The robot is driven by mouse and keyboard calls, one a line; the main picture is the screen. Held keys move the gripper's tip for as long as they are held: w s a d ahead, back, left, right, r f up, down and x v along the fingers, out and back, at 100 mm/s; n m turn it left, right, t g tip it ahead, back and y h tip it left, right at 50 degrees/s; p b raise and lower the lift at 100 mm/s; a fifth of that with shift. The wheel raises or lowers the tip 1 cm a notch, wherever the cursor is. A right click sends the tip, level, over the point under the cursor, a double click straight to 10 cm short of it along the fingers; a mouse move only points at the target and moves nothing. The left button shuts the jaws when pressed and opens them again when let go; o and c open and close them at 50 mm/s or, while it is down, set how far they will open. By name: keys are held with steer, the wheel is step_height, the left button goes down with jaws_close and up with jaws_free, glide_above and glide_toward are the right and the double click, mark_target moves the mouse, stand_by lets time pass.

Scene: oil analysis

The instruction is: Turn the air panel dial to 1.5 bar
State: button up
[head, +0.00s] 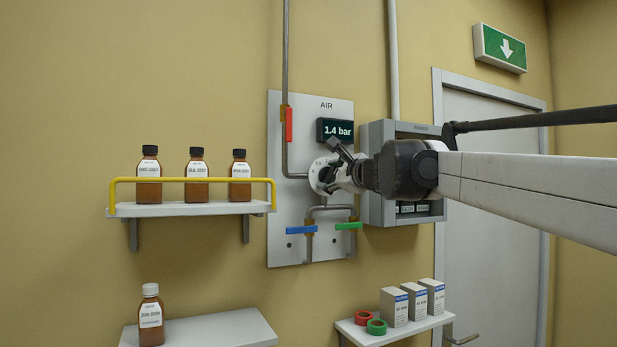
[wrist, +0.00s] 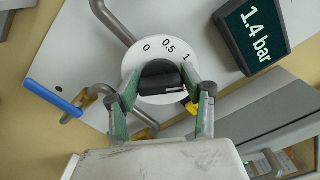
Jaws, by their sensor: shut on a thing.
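The air panel (head: 282,222) is a light plate on the wall, marked AIR. Its display (head: 337,131) reads 1.4 bar, and the display also shows in the wrist view (wrist: 251,37). The white round dial plate (wrist: 134,58) carries the marks 0, 0.5 and 1; the rest of its scale is hidden. The black dial knob (wrist: 160,80) has a light pointer line, turned toward the right in the wrist view. My gripper (wrist: 161,88) is shut on the knob, one green-padded finger on each side. In the head view my gripper (head: 343,172) hides most of the dial.
A red-handled valve (head: 289,124), a blue handle (head: 301,230) and a green handle (head: 348,226) sit close around the dial. A grey box (head: 377,210) is just right of the panel. A yellow-railed shelf (head: 190,209) with brown bottles is at left.

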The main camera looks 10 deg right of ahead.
steer(key=shift+m, duration=0.5)
steer(key=o, duration=1.2)
steer(key=shift+c, duration=0.2)
steer(key=v, duration=1.2)
